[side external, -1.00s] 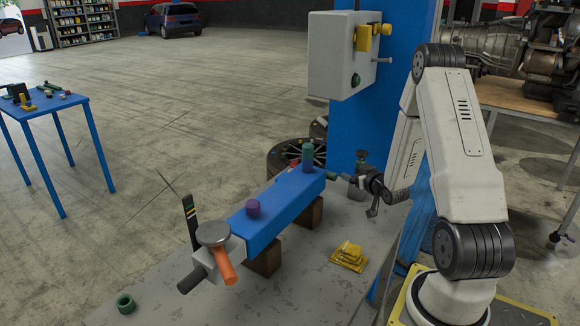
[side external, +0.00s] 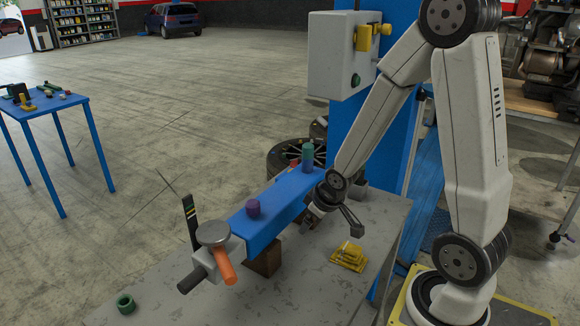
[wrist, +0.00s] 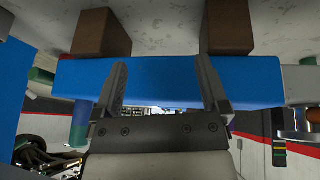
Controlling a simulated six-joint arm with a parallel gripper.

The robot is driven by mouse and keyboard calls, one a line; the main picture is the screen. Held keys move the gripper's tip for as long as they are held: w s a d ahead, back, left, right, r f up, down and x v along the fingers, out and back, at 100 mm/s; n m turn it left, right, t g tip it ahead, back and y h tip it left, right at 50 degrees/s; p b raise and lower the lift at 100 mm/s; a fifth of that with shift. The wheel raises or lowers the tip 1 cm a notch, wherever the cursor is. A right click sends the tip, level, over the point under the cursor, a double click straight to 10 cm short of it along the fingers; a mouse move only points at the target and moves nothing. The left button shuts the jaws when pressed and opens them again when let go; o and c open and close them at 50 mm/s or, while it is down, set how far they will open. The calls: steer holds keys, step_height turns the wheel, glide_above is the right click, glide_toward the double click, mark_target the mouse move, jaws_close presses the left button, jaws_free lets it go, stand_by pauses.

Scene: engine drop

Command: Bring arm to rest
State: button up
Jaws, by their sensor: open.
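My gripper (side external: 333,222) is in the side external view, low over the grey workbench and just right of the blue beam. Its two fingers are spread and nothing shows between them. In the wrist view the open fingers (wrist: 161,80) point toward the long side of the blue beam (wrist: 160,72). I cannot tell whether they touch it. In the side external view the beam (side external: 285,200) lies raised on blocks, with a purple knob (side external: 253,208) and a green cylinder (side external: 307,155) on top. My wrist hides the farther block there.
A yellow stepped piece (side external: 348,256) lies on the workbench (side external: 300,295), near my gripper. An orange handle (side external: 225,265) juts from the beam's near end. A grey box (side external: 343,55) hangs on the blue column behind.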

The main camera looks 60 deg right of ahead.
steer(key=s+a+r+g, duration=0.1)
steer(key=s+a, duration=0.1)
steer(key=a, duration=0.3)
steer(key=s+a+r+g+y, duration=0.1)
steer(key=s+a+r, duration=0.1)
steer(key=a, duration=0.4)
steer(key=shift+y, duration=0.3)
steer(key=shift+r, duration=0.1)
